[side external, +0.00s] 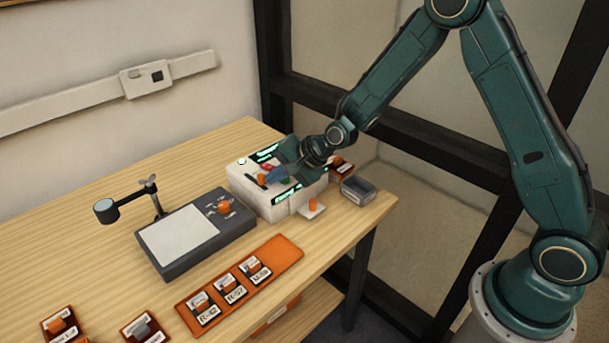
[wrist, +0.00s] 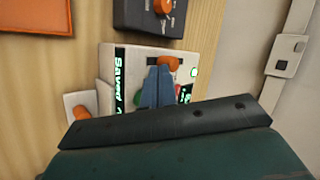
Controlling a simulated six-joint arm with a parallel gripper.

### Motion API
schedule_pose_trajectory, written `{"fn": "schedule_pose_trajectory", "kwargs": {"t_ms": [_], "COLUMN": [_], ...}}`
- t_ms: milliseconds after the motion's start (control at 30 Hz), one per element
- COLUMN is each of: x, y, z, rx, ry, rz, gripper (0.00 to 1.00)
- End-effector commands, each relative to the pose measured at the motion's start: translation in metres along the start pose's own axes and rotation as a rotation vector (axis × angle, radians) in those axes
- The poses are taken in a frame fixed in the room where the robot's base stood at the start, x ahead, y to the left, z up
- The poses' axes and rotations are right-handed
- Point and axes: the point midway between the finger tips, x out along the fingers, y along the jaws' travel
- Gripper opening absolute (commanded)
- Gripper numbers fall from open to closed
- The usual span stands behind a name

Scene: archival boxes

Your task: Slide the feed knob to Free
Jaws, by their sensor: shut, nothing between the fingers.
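A white machine (side external: 278,206) stands near the table's right end. An orange knob (side external: 261,179) sits at a dark slot on its top; the knob also shows in the wrist view (wrist: 168,63). I take it for the feed knob, but no Free mark is readable. My gripper (side external: 270,178) is over the machine's top, with its blue fingers shut and empty. In the wrist view the fingertips (wrist: 160,69) are right beside the knob, seemingly close to it; I cannot tell whether they touch. The fingers and my wrist hide part of the machine's top.
A green button (wrist: 140,97) and a lit display reading "Saved" (wrist: 119,80) are near the fingers. A dark grey device (side external: 186,262) with an orange knob (side external: 225,207) stands close by. An orange tray (side external: 240,284) holds labelled pieces. A grey open box (side external: 357,190) is at right.

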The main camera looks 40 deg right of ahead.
Motion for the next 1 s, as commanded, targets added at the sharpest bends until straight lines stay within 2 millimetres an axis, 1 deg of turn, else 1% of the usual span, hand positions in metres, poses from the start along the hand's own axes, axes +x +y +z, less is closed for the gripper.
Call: {"fn": "schedule_pose_trajectory", "kwargs": {"t_ms": [500,600,1000], "x": [0.035,0.038,0.038], "y": [-0.033,-0.035,-0.036], "z": [-0.024,-0.026,-0.028], "rx": [0.0,0.0,0.0], "ry": [0.0,0.0,0.003], "rz": [0.0,-0.001,-0.002], "gripper": [0.0,0.0,0.0]}}
